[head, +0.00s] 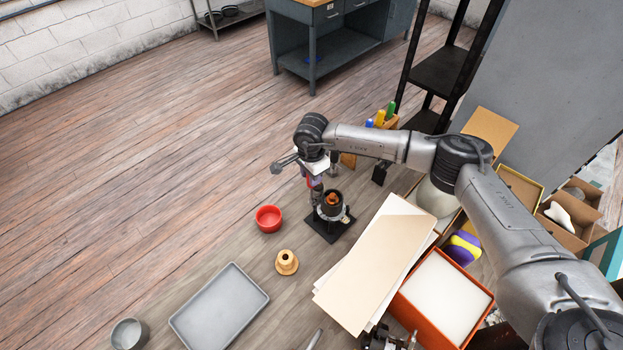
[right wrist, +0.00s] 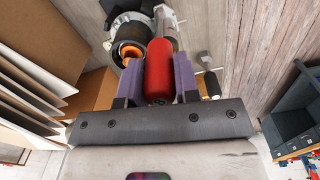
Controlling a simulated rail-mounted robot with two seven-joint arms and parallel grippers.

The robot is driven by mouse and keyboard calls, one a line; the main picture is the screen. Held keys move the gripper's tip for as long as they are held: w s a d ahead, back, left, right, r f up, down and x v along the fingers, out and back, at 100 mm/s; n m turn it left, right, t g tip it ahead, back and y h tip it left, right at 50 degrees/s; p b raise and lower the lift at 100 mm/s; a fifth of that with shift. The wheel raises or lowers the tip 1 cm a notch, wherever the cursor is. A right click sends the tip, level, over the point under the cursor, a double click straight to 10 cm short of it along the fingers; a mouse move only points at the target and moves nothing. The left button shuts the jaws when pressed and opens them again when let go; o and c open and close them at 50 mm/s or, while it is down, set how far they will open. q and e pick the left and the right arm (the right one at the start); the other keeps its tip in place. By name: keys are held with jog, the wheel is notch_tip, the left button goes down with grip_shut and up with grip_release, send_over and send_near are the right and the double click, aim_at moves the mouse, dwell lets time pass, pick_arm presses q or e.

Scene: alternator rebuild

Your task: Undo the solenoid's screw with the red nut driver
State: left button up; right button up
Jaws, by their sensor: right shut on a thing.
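The red nut driver (right wrist: 159,72) is between the purple fingers of my right gripper (right wrist: 160,82), which is shut on its red handle. In the head view my right gripper (head: 313,178) is over the left side of the alternator unit (head: 345,216), with the driver pointing down. The unit stands on a black base plate (head: 318,226) and shows an orange-copper core (head: 333,198). In the right wrist view the unit (right wrist: 126,28) lies beyond the handle. The driver's tip, the screw and their contact are hidden; I cannot make out the solenoid clearly. My left gripper is not in view.
A red bowl (head: 268,218), a tan flanged part (head: 287,262) and a grey tray (head: 185,319) are left of and in front of the unit. Cardboard sheets (head: 372,270) and an orange box (head: 402,301) are to the right. A holder with colored handles (head: 380,118) stands behind.

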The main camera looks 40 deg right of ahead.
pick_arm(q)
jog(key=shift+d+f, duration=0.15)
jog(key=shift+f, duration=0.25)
pick_arm(e)
jog(key=shift+n, duration=0.9)
pick_arm(q)
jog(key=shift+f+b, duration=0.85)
jog(key=shift+b, duration=0.2)
pick_arm(e)
jog(key=n, duration=0.2)
jog(key=shift+f+n, duration=0.15)
jog(key=shift+n, duration=0.25)
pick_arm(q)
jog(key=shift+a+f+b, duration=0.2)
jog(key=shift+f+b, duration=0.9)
pick_arm(e)
jog(key=n, duration=0.5)
pick_arm(q)
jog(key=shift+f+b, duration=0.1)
jog(key=shift+b, duration=0.75)
pick_arm(e)
jog(key=n, duration=0.5)
jog(key=shift+a+n, duration=0.15)
jog(key=shift+n, duration=0.25)
jog(key=shift+s, duration=0.1)
